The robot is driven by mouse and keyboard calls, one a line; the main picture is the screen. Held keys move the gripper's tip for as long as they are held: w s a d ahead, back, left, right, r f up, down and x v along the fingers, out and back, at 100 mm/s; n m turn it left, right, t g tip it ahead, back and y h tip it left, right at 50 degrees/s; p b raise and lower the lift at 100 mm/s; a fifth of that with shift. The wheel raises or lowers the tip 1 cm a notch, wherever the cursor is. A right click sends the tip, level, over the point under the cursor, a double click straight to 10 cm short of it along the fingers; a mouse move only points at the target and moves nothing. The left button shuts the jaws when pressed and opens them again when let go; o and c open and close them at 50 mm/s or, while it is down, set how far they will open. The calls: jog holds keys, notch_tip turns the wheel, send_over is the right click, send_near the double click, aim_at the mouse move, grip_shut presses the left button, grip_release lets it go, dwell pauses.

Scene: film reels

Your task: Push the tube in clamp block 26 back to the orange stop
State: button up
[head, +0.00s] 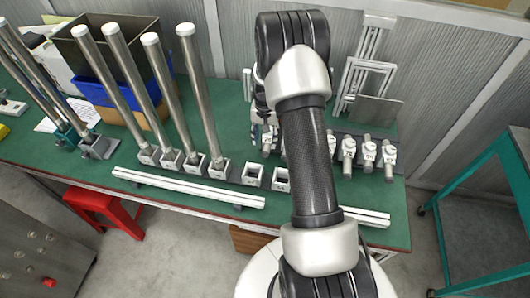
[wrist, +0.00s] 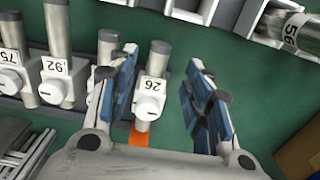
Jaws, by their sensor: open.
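Clamp block 26 (wrist: 149,100) is a white block with a round knob, between my open fingers in the wrist view. Its grey tube (wrist: 158,62) sticks out of the block on the side away from my palm, with a darker grey end. The orange stop (wrist: 141,138) shows on the other side of the block, close to my palm; the tube's end there is hidden. My gripper (wrist: 163,68) is open and empty, with blue-padded fingers on either side of the block. I cannot tell if they touch anything. In the head view my arm mostly hides this spot.
Neighbouring clamp blocks 92 (wrist: 55,80) and 75 (wrist: 10,72) hold similar tubes, and another is partly behind my left finger. Square sockets (head: 253,174) stand in front, some with tall tubes (head: 185,90). A white rail (head: 190,187) lies along the green bench's front.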

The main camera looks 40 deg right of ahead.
aim_at(265, 151)
notch_tip(265, 151, down, 8)
jog(key=shift+f+b, duration=0.1)
jog(key=shift+b, duration=0.75)
grip_shut()
